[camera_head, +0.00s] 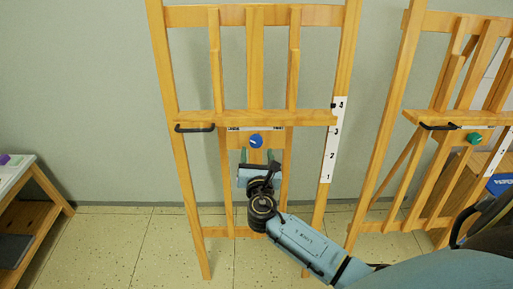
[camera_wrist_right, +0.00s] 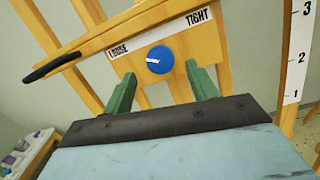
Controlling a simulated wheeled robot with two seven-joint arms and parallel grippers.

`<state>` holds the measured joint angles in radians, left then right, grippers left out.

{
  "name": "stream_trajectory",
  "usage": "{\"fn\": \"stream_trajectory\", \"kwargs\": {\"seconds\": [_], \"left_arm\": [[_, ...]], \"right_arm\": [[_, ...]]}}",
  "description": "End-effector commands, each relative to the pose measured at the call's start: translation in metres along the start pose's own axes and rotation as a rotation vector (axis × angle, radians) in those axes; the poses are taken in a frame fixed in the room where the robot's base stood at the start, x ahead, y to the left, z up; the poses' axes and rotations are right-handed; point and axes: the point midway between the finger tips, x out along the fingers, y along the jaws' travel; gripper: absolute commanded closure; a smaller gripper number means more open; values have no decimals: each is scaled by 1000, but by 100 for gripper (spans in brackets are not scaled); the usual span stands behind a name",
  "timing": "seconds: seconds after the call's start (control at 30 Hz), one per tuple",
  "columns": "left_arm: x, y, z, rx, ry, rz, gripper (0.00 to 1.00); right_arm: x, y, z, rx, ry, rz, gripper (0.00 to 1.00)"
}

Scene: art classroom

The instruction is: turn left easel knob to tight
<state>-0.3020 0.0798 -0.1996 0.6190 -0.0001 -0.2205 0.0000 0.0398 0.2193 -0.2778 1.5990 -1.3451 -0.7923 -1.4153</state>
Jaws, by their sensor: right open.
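The left easel (camera_head: 177,150) is wooden and stands in the middle of the head view. Its blue round knob (camera_head: 256,140) sits on a wooden block below the ledge. In the right wrist view the blue knob (camera_wrist_right: 159,60) has a white pointer mark, under a white label strip reading LOOSE at left and TIGHT at right. The pointer lies nearly level, tilted toward the left side. My right gripper (camera_head: 257,156) is just below the knob. Its two green fingers (camera_wrist_right: 162,88) are open, one on each side below the knob, and hold nothing. My left gripper is not in view.
A second easel (camera_head: 395,120) with a green knob (camera_head: 474,139) stands at the right. A black handle (camera_head: 194,128) sticks out at the left easel's ledge. A numbered white strip (camera_head: 333,150) runs down its right leg. A low table (camera_head: 40,190) stands at far left.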

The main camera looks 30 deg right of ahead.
Motion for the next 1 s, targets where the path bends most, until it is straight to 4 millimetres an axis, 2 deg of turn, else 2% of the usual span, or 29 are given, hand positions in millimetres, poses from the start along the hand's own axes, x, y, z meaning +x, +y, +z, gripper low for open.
{"fn": "stream_trajectory", "kwargs": {"seconds": [0.03,0.2,0.6,0.93,1.0], "left_arm": [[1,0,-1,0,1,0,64],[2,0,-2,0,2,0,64],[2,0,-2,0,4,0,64],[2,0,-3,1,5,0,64],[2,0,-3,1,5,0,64]], "right_arm": [[10,0,0,1,-1,-1,42],[29,0,0,1,0,-1,42],[36,0,0,2,1,0,42],[35,0,0,2,2,0,85],[35,0,0,2,2,0,86]]}}
